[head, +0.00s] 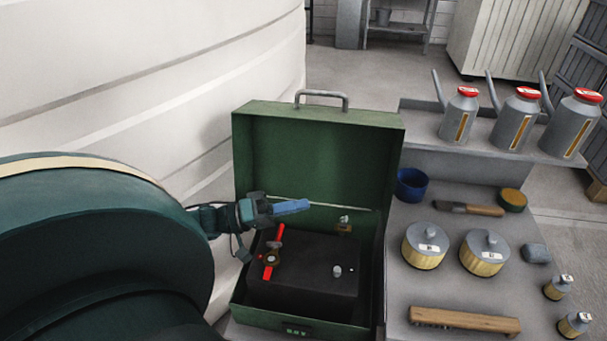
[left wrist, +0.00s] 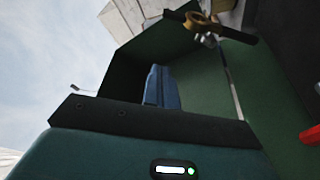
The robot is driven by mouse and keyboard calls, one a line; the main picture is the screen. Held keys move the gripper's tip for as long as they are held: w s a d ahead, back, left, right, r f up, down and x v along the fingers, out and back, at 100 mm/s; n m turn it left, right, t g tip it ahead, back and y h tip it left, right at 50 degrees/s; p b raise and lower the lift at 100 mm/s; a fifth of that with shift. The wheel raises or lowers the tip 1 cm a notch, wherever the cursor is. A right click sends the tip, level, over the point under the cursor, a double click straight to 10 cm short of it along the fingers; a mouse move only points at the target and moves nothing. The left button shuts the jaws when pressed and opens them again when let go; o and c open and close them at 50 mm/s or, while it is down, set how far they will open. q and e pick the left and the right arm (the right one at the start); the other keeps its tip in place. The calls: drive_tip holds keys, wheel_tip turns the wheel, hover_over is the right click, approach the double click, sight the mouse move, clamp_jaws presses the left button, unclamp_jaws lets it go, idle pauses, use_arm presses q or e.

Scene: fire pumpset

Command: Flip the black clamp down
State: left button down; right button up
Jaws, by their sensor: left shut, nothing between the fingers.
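An open green case (head: 241,165) holds a dark block (head: 310,268). I cannot clearly single out the black clamp in the head view. In the left wrist view a dark bar (left wrist: 238,35) with a brass ring (left wrist: 197,21) shows at the top; I cannot tell whether it is the clamp. My left gripper (head: 303,206) is shut and empty, above the block and in front of the raised lid. Its blue fingers also show in the left wrist view (left wrist: 160,87). My right gripper is out of view.
The case's raised lid (head: 320,150) stands behind my left gripper. A grey bench (head: 400,301) at right carries lidded tins (head: 484,252), a brush (head: 467,209) and a blue cup (head: 411,185). Grey cans (head: 517,118) stand on a higher shelf. A large white tank (head: 150,75) fills the left.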

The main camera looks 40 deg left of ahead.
sight(343, 230)
use_arm(q)
drive_tip(key=x, duration=0.8)
drive_tip(key=shift+s+d+f+p, duration=0.2)
drive_tip(key=shift+s+d+f, duration=0.3)
drive_tip(key=shift+s, duration=0.25)
drive_tip(key=shift+s+d+f+p, duration=0.2)
drive_tip(key=shift+s+d+f, duration=0.2)
drive_tip(key=shift+s+f, duration=0.25)
drive_tip(key=shift+s+d, duration=0.1)
drive_tip(key=shift+s+d+f+m+h+b, duration=0.25)
drive_tip(key=shift+s+d+f+m, duration=0.3)
drive_tip(key=shift+s+f, duration=0.25)
drive_tip(key=shift+s+d+f+m+h+b, duration=0.25)
drive_tip(key=shift+s+d+f+m, duration=0.1)
drive_tip(key=shift+s+f+m, duration=0.4)
drive_tip(key=shift+s+d+f+m+h+b, duration=0.25)
drive_tip(key=shift+s+d+f+m, duration=0.25)
drive_tip(key=shift+s+f, duration=0.35)
drive_tip(key=shift+w+f, duration=0.1)
